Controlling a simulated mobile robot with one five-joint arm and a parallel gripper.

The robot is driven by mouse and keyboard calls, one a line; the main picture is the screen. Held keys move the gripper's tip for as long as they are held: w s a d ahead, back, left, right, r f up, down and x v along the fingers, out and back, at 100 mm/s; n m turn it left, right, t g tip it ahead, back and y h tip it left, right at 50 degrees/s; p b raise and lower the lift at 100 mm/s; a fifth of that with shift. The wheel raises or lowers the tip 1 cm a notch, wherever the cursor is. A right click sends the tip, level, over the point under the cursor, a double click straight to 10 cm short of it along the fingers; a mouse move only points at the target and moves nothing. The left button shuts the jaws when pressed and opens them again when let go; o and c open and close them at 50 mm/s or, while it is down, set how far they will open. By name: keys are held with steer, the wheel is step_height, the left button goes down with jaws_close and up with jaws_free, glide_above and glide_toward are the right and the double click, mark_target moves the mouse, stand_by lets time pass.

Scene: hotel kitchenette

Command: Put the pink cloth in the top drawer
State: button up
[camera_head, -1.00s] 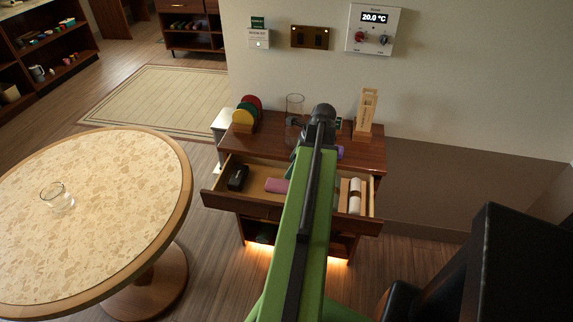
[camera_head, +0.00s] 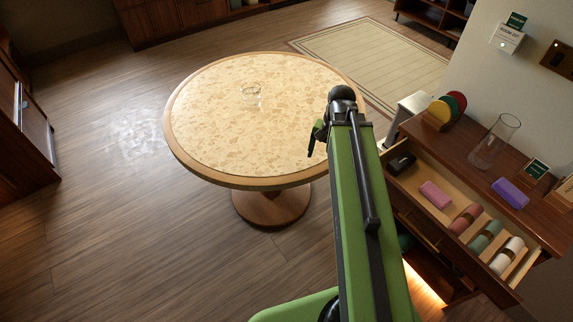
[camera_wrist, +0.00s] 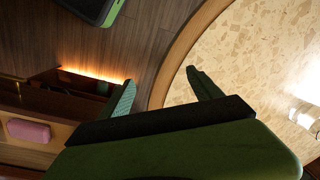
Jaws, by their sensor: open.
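The pink cloth (camera_head: 436,194), a small folded block, lies in the open top drawer (camera_head: 453,208), between a black case and the rolled cloths. It also shows in the wrist view (camera_wrist: 28,131), at the left edge, well apart from my fingers. My gripper (camera_head: 317,138) is over the right side of the round table, left of the drawer. In the wrist view my gripper (camera_wrist: 165,92) has its fingers spread with nothing between them.
The drawer also holds a black case (camera_head: 401,164) and red, teal and white rolls. A purple folded cloth (camera_head: 510,192), a glass vase (camera_head: 494,142) and coloured discs stand on the cabinet top. A glass (camera_head: 251,94) stands on the round table (camera_head: 215,140). Floor at left is clear.

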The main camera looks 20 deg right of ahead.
steer(key=a+n+h, duration=0.1)
steer(key=a+n, duration=0.7)
steer(key=a, duration=0.7)
steer(key=shift+w, duration=0.2)
